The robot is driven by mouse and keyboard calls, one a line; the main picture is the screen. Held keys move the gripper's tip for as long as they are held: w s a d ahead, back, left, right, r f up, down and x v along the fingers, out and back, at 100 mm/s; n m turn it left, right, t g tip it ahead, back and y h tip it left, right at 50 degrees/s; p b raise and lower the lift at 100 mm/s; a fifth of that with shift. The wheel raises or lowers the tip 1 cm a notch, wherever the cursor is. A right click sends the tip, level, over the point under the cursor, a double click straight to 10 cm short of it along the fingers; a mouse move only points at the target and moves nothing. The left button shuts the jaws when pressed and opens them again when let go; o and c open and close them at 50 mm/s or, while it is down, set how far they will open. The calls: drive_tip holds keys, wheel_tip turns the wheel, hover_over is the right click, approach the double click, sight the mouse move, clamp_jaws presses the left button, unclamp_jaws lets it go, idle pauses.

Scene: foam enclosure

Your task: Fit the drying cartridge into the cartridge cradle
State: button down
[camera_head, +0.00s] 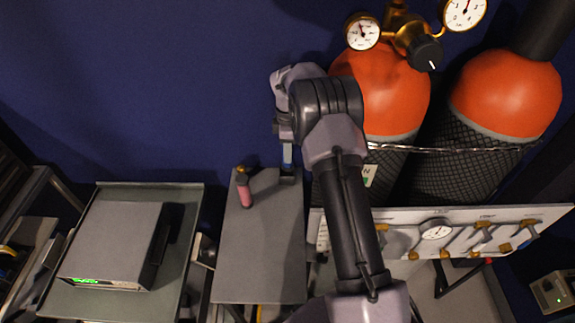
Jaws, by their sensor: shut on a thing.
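My gripper (286,132) is at the upper middle of the head view, over the back edge of a grey-topped stand. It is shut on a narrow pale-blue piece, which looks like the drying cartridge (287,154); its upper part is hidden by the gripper. A small dark block (288,176) lies directly below it at the stand's back right corner. It may be the cartridge cradle or the cartridge's lower end; I cannot tell which, nor whether the two are seated together. A pink cylinder with a dark cap (258,188) lies to the left, apart from my gripper.
The grey stand top (258,255) is mostly clear. A tray cart (180,255) carrying a grey instrument box (112,243) stands left. Orange-topped cylinders (385,90) with gauges stand close to the right of my arm. A valve panel (470,232) is at lower right.

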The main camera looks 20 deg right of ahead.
drive_tip(key=shift+a+f, duration=0.1)
drive_tip(key=shift+f, duration=0.7)
wheel_tip(320, 180, down, 4)
drive_tip(key=shift+f+b, duration=0.1)
drive_tip(key=shift+b, duration=0.8)
drive_tip(key=shift+f, duration=0.25)
drive_tip(key=c, duration=0.9)
unclamp_jaws()
drive_tip(key=shift+r, duration=0.1)
wheel_tip(320, 180, up, 12)
drive_tip(key=p, duration=0.4)
drive_tip(key=shift+f, duration=0.25)
drive_tip(key=shift+r, duration=0.4)
